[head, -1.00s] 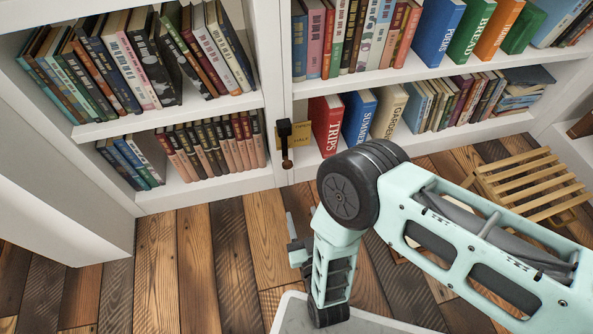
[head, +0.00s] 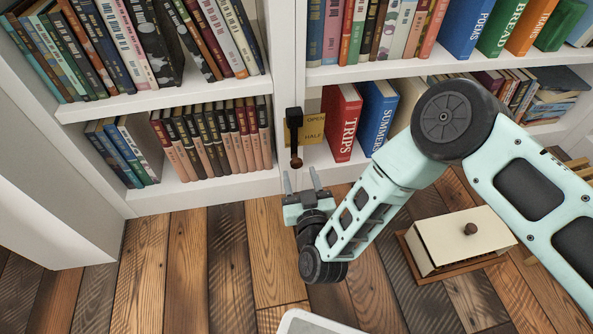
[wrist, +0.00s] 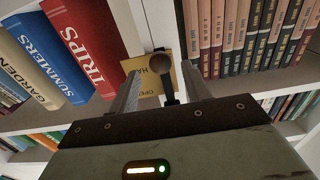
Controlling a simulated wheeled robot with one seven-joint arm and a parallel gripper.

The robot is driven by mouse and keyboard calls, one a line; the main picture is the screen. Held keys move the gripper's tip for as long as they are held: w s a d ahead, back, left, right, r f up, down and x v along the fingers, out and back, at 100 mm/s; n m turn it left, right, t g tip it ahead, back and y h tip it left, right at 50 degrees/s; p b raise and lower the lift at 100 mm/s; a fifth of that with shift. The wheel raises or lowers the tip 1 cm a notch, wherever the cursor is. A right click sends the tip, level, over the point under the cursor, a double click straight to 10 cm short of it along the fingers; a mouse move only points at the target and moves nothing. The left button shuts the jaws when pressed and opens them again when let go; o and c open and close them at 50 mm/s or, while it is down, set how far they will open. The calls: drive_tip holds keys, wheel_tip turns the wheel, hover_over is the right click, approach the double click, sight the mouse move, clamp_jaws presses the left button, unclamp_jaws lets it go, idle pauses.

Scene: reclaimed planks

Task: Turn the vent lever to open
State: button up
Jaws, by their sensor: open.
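The vent lever (head: 295,150) is a dark handle with a round brown knob, mounted on the white post between the shelf units. It hangs down, knob lowest, in the head view. Beside it is a yellow plate (head: 313,130) with "OPEN" above "HALF"; any other label is hidden. My gripper (head: 302,180) is open and empty just below the knob, fingers pointing at the post. In the wrist view the lever's knob (wrist: 162,63) shows between the two spread fingers (wrist: 155,88). I cannot tell whether a finger touches it.
A red book (head: 342,122) and a blue book (head: 377,115) stand right of the plate. A cream box with a knob (head: 462,238) sits at the right. The plank floor (head: 170,260) at left is clear.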

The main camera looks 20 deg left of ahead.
sight(297, 165)
drive_tip(key=b+x, duration=0.1)
drive_tip(key=x, duration=0.3)
drive_tip(key=shift+f+b, duration=0.15)
drive_tip(key=shift+b, duration=0.2)
drive_tip(key=shift+w+a, duration=0.3)
drive_tip(key=shift+w, duration=0.1)
drive_tip(key=shift+r, duration=0.2)
clamp_jaws()
